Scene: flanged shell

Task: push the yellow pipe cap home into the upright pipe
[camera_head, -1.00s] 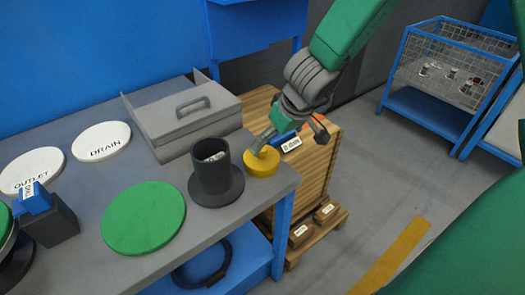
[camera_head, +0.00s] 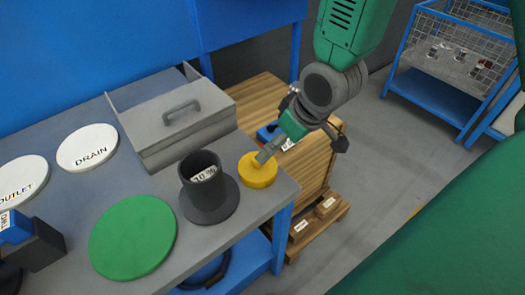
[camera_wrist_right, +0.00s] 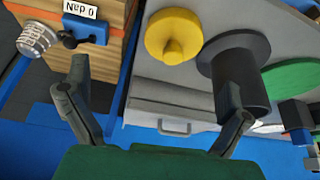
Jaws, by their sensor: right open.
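The yellow pipe cap (camera_head: 258,171) rests on the bench near its right corner. In the right wrist view the cap (camera_wrist_right: 172,38) shows its knob. The dark grey upright pipe (camera_head: 205,186) stands on a round flange just left of the cap; its mouth is open and a white label shows inside. In the right wrist view the pipe (camera_wrist_right: 240,72) is beside the right finger. My right gripper (camera_head: 300,152) is open and empty, with one finger overlapping the cap's top edge in the head view. Its spread fingers also show in the right wrist view (camera_wrist_right: 155,76). My left gripper is not seen.
A grey lidded box (camera_head: 175,118) stands behind the pipe. A green disc (camera_head: 132,238) and white OUTLET (camera_head: 22,178) and DRAIN (camera_head: 87,147) discs lie to the left. A wooden crate (camera_head: 305,175) stands right of the bench. A wire-sided cart (camera_head: 440,75) is farther off.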

